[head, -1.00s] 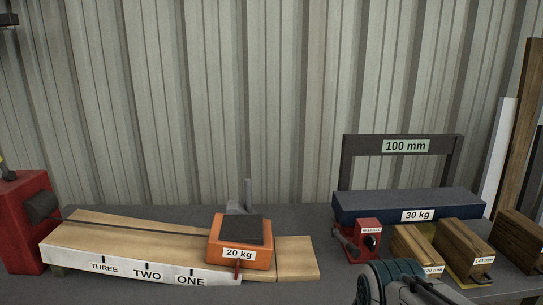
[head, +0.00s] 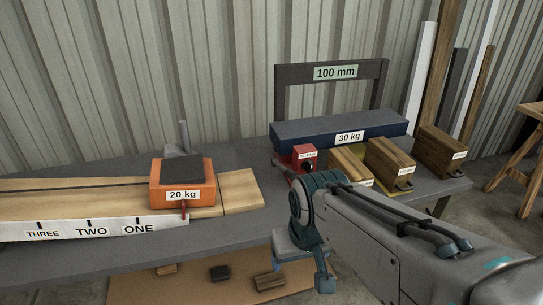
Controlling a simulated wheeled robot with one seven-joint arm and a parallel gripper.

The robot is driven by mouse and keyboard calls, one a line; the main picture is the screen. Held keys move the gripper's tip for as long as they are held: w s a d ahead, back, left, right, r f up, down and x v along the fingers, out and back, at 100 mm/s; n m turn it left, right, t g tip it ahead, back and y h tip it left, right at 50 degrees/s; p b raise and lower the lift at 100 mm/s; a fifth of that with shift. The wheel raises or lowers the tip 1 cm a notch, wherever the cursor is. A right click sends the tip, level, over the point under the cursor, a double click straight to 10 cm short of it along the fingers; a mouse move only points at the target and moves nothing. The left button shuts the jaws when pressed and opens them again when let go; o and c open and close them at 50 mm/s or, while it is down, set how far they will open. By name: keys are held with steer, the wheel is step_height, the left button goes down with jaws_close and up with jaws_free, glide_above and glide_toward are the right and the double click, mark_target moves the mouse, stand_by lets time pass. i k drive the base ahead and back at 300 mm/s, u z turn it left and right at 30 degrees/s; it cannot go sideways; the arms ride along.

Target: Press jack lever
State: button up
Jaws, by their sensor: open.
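The red jack box (head: 304,157) with a "RELEASE" label and a dark knob sits on the grey bench at the left front of the blue 30 kg slab (head: 335,130). A short lever-like part (head: 283,168) shows at its left side, partly hidden by my arm. My gripper (head: 322,275) hangs at the end of my arm, in front of the bench edge and below the red box. It is open with nothing seen in it, and the arm hides part of it. It is apart from the lever.
A dark frame (head: 281,95) labelled 100 mm stands behind the slab. Wooden blocks (head: 389,160) stand to the right. Small blocks (head: 219,272) lie on a lower shelf.

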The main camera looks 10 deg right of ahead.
mark_target(290, 174)
steer(key=z, duration=0.05)
steer(key=i, duration=1.1)
steer(key=u, duration=0.05)
